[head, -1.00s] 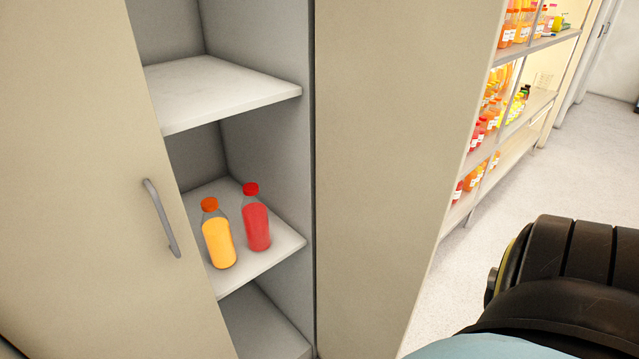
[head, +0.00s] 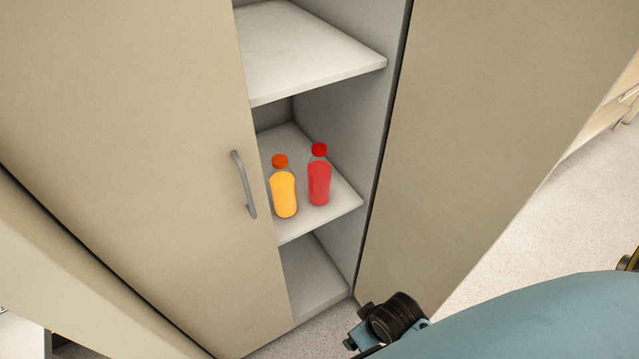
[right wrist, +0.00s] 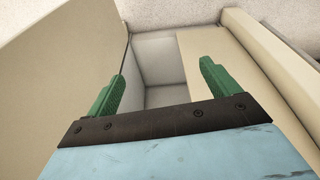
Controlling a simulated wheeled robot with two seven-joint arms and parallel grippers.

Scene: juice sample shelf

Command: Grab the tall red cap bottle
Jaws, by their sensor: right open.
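The bottle with the red cap (head: 319,182) holds red liquid and stands upright on the middle cabinet shelf (head: 335,209). A bottle with an orange cap and orange liquid (head: 284,195) stands upright close to its left. My right gripper shows in the right wrist view (right wrist: 161,74), with its two green fingers wide apart and nothing between them. Its fingers point toward the cabinet opening. No bottle shows in the right wrist view. My left gripper is out of view.
A closed cabinet door with a grey handle (head: 244,184) covers the left side of the shelves. A tall beige panel (head: 480,110) stands to the right. An upper shelf (head: 300,55) overhangs the bottles. Bare floor (head: 540,220) lies at the far right.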

